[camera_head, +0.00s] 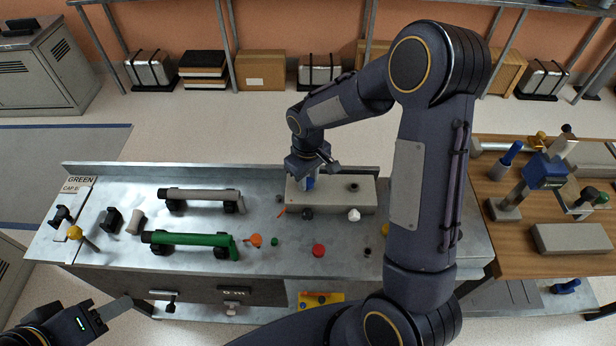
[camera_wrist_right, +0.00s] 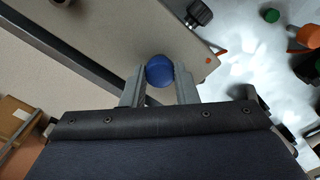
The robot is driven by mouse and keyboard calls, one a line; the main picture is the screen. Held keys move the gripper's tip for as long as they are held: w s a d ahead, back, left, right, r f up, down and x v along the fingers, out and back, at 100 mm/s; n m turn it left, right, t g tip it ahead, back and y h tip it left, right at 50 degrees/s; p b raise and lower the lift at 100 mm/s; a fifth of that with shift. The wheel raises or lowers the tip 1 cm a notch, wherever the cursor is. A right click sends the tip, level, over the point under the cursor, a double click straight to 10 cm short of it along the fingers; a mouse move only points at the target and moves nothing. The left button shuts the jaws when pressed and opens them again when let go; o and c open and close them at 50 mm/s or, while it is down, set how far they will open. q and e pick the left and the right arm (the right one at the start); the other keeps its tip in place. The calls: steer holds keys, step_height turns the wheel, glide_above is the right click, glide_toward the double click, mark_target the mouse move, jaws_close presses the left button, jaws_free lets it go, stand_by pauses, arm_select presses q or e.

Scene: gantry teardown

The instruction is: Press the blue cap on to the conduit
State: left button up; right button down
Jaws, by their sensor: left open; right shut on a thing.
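My right gripper (camera_head: 307,181) is shut on the blue cap (camera_wrist_right: 159,70). The cap also shows as a small blue patch (camera_head: 309,183) under the gripper in the head view. It is at the left end of a beige block (camera_head: 333,197); I cannot tell whether it touches the block. A grey conduit (camera_head: 200,194) and a green conduit (camera_head: 190,239) lie on dark supports at the left of the bench. I cannot tell which conduit the task means. My left gripper (camera_head: 118,308) is open at the bottom left, away from these things.
Red (camera_head: 318,250), orange (camera_head: 256,240), green (camera_head: 274,242) and white (camera_head: 354,214) small pieces lie on the metal bench (camera_head: 300,268). A wooden table (camera_head: 530,262) with a blue clamp device (camera_head: 545,170) stands at right.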

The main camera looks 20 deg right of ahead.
steer(key=shift+f, duration=0.15)
steer(key=shift+f+b, duration=0.4)
steer(key=shift+b, duration=0.15)
steer(key=c, duration=1.1)
jaws_free()
steer(key=shift+o, duration=0.2)
steer(key=shift+r, duration=0.15)
step_height(320, 180, up, 8)
steer(key=shift+f, duration=0.2)
step_height(320, 180, up, 4)
steer(key=p, duration=0.3)
